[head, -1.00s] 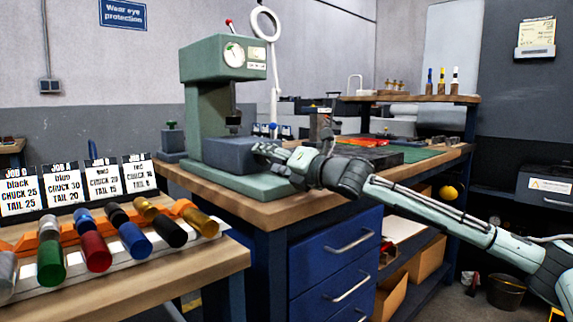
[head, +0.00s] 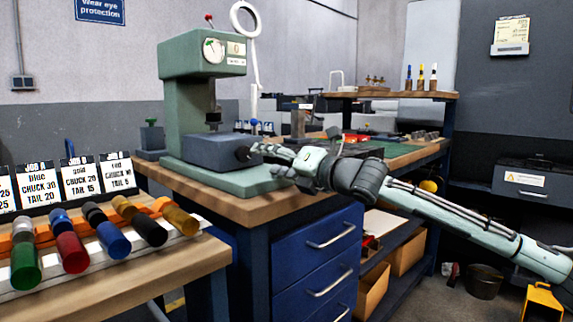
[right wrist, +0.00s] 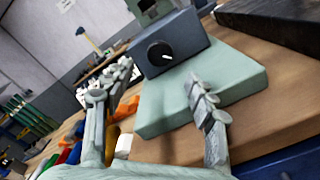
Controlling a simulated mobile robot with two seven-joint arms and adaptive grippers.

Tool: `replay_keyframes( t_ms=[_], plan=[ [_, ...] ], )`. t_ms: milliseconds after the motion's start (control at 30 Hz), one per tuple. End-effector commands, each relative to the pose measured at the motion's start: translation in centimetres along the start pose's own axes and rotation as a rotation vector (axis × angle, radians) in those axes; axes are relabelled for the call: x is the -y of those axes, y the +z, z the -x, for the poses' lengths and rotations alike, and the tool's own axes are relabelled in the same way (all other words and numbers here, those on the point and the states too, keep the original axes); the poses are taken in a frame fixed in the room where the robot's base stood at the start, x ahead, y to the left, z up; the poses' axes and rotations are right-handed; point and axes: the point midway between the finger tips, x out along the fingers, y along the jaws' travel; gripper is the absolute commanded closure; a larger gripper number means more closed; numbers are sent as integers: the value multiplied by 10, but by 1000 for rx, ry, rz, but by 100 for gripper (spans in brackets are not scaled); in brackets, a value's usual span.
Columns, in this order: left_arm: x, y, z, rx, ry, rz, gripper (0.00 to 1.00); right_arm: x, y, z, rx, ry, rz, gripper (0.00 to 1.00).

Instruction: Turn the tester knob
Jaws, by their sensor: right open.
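The tester is a green press (head: 185,100) with a dial gauge, standing on a pale green base plate (head: 225,181) on the wooden bench. A dark grey block at its foot (head: 210,152) carries the knob (head: 243,154). In the right wrist view the knob (right wrist: 160,53) is round and black with a white pointer mark. My right gripper (head: 262,160) is open and empty in front of the knob. In the right wrist view its fingers (right wrist: 160,75) are spread to either side of the knob, with a gap and no visible contact. My left gripper is out of view.
A front table (head: 190,260) holds a rack of coloured cylinders (head: 110,238) and several job cards (head: 84,177). The bench has blue drawers (head: 318,245) below my right arm. A green mat (head: 395,152) and small parts lie farther right.

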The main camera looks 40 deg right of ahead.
Motion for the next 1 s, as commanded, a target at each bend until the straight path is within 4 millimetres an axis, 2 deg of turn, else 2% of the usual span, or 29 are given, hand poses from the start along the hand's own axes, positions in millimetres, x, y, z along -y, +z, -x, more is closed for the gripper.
replay_keyframes(
  t_ms=[200,400,1000],
  plan=[
    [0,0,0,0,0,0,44,1,-1,30,0,0,-6,43],
    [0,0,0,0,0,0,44,0,0,45,0,1,-2,43],
    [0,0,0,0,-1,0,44,-1,0,46,0,2,-1,43]
  ],
)
